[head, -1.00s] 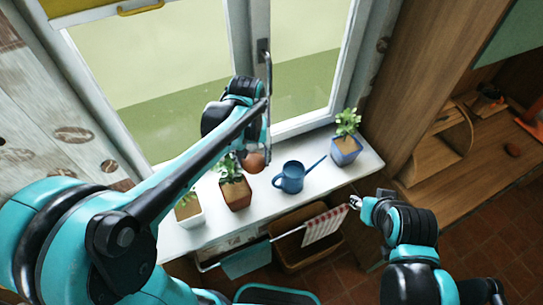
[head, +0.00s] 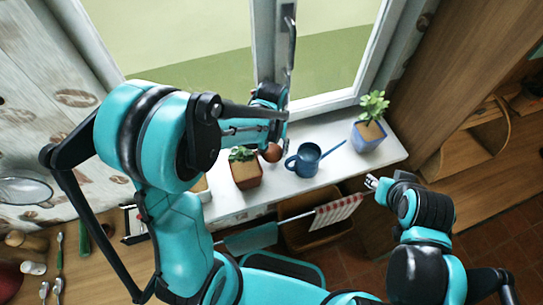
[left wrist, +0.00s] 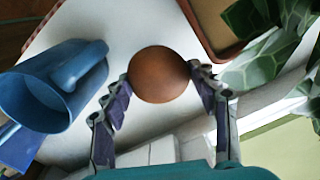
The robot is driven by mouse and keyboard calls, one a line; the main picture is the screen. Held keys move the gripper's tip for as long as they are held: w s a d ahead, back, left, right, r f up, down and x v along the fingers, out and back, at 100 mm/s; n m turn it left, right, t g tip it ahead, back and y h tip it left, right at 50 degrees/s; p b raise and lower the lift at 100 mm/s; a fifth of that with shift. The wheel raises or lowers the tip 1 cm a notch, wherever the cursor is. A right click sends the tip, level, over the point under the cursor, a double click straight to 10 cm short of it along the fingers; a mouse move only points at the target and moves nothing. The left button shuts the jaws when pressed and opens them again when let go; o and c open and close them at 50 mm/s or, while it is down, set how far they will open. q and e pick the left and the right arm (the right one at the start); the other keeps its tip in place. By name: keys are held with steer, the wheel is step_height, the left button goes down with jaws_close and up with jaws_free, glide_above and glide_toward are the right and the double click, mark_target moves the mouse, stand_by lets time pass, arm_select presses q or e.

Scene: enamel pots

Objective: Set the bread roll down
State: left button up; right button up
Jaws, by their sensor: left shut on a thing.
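The bread roll (head: 272,153) is round and brown. My left gripper (head: 277,140) is shut on it, over the white windowsill (head: 325,176) between a plant pot and the blue watering can. In the left wrist view the roll (left wrist: 159,74) sits between the two fingertips of the left gripper (left wrist: 158,82), with the white sill behind it. I cannot tell whether the roll touches the sill. My right gripper (head: 372,183) is near the sill's front edge at the right, away from the roll; its fingers are too small to read.
The blue watering can (head: 307,160) stands close to the right of the roll. A potted plant (head: 246,174) is close on its left, another (head: 369,134) at the sill's right end. A striped cloth (head: 335,211) hangs below the sill. The window handle (head: 291,40) rises behind.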

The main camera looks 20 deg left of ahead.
mark_target(271, 156)
arm_select(q)
steer(key=shift+f+b, duration=0.45)
steer(key=shift+f, duration=1.4)
steer(key=shift+f, duration=0.1)
steer(key=o, duration=0.7)
steer(key=shift+f, duration=0.1)
steer(key=o, duration=0.4)
steer(key=shift+o, duration=0.2)
